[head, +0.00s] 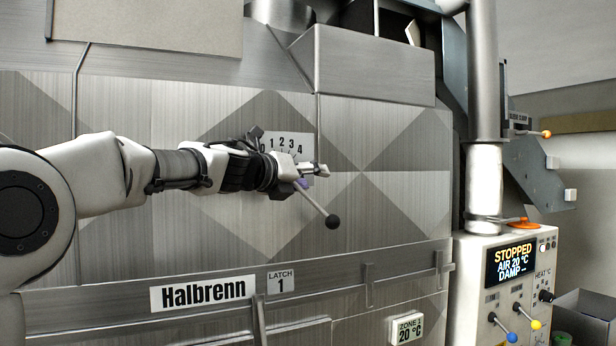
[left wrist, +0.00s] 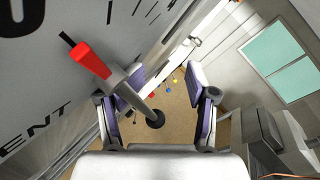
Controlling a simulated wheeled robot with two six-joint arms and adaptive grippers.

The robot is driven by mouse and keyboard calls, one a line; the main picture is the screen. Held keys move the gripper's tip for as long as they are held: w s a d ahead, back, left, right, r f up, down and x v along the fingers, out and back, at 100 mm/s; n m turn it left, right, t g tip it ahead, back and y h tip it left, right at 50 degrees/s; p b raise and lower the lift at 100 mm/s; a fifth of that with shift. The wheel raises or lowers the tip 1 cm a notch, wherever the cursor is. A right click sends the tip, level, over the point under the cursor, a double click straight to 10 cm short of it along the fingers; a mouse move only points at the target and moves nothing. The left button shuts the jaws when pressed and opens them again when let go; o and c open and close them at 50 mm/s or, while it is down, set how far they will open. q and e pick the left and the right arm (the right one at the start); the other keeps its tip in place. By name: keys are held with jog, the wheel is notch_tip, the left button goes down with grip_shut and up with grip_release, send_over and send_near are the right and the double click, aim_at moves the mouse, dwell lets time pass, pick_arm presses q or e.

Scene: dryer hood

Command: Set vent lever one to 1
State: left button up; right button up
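The vent lever (head: 318,207) is a grey rod with a black ball knob, sloping down to the right on the hood front. Its dial plate (head: 283,143) shows 0 to 4; my left gripper hides its lower part. In the left wrist view, the lever's red pointer (left wrist: 92,60) has its tip by a black tick near the 0; I cannot tell which number that tick marks. My left gripper (left wrist: 160,88) is open. The lever rod and black knob (left wrist: 155,118) show between its fingers, closer to the left-hand finger; I cannot tell whether they touch. My right gripper is out of view.
A metal box (head: 375,65) juts out above the dial. A rail (head: 340,293) with a latch label runs below. At right stands a control panel (head: 500,290) reading STOPPED, with blue and yellow knobs, beside a vertical pipe (head: 484,180). The panelled front right of the lever is clear.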

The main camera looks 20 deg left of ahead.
pick_arm(q)
jog(key=shift+s+r, duration=0.2)
jog(key=shift+r, duration=0.3)
jog(key=shift+s+a+f+b, duration=0.1)
jog(key=shift+f+b, duration=0.15)
jog(key=shift+f, duration=0.1)
jog(key=shift+s+a+f+b, duration=0.1)
jog(key=shift+f+b, duration=0.15)
jog(key=shift+f, duration=0.1)
jog(key=s+b, duration=0.9)
jog(key=b, duration=0.6)
jog(key=shift+a+f, duration=0.3)
jog(key=shift+a, duration=0.15)
